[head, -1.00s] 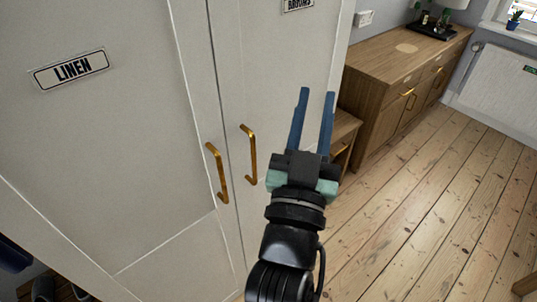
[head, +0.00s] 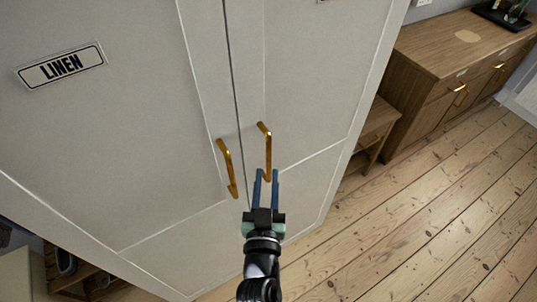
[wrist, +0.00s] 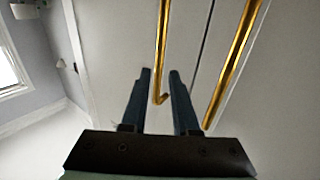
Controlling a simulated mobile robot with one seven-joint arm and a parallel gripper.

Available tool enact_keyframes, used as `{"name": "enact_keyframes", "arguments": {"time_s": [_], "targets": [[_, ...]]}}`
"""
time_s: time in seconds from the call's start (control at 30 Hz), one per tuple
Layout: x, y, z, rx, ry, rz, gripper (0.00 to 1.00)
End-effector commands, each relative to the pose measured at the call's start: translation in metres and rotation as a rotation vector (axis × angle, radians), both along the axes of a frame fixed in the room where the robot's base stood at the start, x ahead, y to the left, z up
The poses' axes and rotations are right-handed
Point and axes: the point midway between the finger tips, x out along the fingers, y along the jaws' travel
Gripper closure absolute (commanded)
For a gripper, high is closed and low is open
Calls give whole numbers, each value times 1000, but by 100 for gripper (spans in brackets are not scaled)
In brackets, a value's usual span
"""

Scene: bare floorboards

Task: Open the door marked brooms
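The right cabinet door (head: 315,90) is pale and looks closed. Its label is cut off at the top edge in the head view; a second earlier it read BROOMS. Its brass handle (head: 266,145) is a vertical bar beside the seam. My gripper (head: 266,174) is open at the handle's lower end. In the wrist view, that handle (wrist: 163,45) lines up between the two blue fingertips of my gripper (wrist: 160,72). Neither finger is clamped on it, and I cannot tell whether one touches it.
The left door, marked LINEN (head: 62,65), is closed, and its brass handle (head: 227,168) is close to the left of my gripper. A wooden sideboard (head: 440,60) and a small wooden table (head: 375,130) stand at right. Bare floorboards (head: 420,210) are clear at right.

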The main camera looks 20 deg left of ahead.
Motion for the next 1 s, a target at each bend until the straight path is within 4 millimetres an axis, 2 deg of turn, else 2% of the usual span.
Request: {"name": "enact_keyframes", "arguments": {"time_s": [0.1, 0.3, 0.5, 0.77, 0.93, 1.0], "targets": [[22, 7, 1, 2, -2, -1, 72], [46, 15, 0, 1, -2, 0, 72], [56, 18, 0, 1, -1, -1, 72], [57, 18, 0, 1, 0, -1, 72], [57, 18, 0, 1, 0, -1, 99], [57, 18, 0, 1, 0, -1, 100]]}}
